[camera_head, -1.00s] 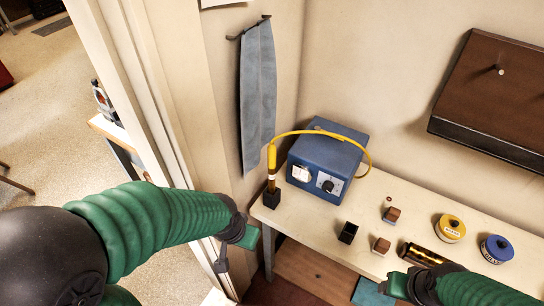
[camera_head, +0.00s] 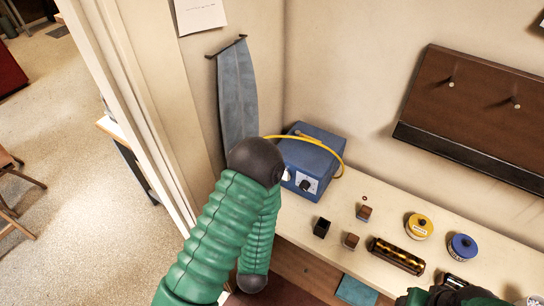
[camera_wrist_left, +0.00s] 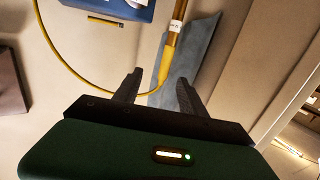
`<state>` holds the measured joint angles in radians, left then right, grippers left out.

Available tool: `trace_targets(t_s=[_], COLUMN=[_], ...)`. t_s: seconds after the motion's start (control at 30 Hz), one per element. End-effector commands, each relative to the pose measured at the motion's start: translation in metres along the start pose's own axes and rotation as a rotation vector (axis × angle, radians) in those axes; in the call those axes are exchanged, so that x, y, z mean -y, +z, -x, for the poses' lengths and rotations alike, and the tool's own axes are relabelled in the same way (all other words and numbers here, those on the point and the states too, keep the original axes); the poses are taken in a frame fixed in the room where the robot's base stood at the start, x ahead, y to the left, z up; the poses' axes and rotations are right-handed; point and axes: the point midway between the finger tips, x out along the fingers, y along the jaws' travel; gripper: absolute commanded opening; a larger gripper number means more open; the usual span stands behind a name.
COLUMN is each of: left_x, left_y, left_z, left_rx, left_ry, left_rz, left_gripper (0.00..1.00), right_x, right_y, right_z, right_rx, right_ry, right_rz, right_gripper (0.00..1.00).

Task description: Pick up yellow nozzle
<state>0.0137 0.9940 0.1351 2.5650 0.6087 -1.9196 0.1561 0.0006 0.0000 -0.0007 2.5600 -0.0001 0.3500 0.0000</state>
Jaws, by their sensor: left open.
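The yellow nozzle (camera_wrist_left: 167,58) shows in the left wrist view, with a white label band and a brass-coloured end towards the top. Its yellow cable (camera_wrist_left: 72,75) loops off to the left. My left gripper (camera_wrist_left: 160,76) is open, with one dark finger on each side of the nozzle's cable end. I cannot tell whether either finger touches it. In the head view, my left arm hides the nozzle and the left gripper; part of the yellow cable (camera_head: 330,150) shows over the blue box (camera_head: 312,160). My right gripper (camera_head: 455,297) is at the bottom edge; its jaws are unclear.
The bench (camera_head: 300,215) holds a black square holder (camera_head: 321,228), two small wooden-looking blocks (camera_head: 364,213), a brass cylinder (camera_head: 397,254), a yellow tin (camera_head: 419,226) and a blue tin (camera_head: 462,247). A grey-blue cloth (camera_head: 238,100) hangs on the wall behind my left arm.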

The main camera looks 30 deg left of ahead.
Motion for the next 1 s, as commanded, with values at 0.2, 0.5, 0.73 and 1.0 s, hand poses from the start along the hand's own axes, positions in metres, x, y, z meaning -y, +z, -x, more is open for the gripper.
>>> trace_targets(t_s=[0.2, 0.5, 0.73, 1.0], left_x=[0.008, -0.001, -0.001, 0.005], left_y=[-0.005, -0.002, -0.018, -0.015], left_z=[-0.018, -0.050, -0.096, -0.134], left_rx=[-0.063, -0.067, -0.058, -0.056], left_ry=[-0.013, -0.009, -0.008, -0.008], left_rz=[-0.010, -0.015, -0.021, -0.018], left_gripper=[0.49, 0.49, 0.49, 0.49], right_x=[0.001, 0.001, 0.000, 0.000], right_y=[0.004, 0.021, 0.018, 0.015], right_z=[-0.015, -0.086, -0.078, -0.064], right_rx=[0.000, 0.001, 0.000, 0.000], right_ry=[0.000, 0.000, 0.000, 0.000], right_rz=[0.001, 0.002, 0.001, 0.001], right_gripper=[0.54, 0.54, 0.54, 0.54])
